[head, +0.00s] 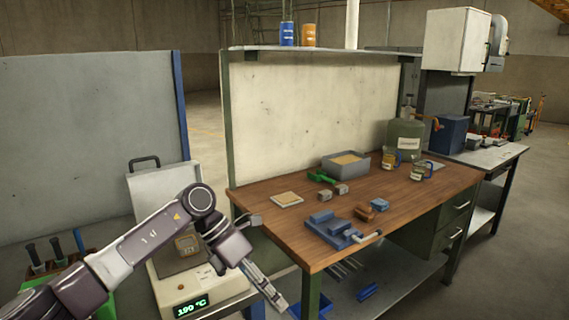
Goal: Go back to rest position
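My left arm reaches in from the lower left. Its gripper (277,298) points down and to the right, in front of the workbench's left end and beside the furnace (185,292). It is seen side-on, so I cannot tell whether its fingers are open or shut. I see nothing hanging from it. The furnace is a pale box with a green lit display, and its lid (150,190) stands raised. A small tan block (187,244) shows at the furnace's opening, partly behind my arm. My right gripper is not in view.
A green canister (405,138) stands behind. A tool holder (60,268) is at the lower left.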

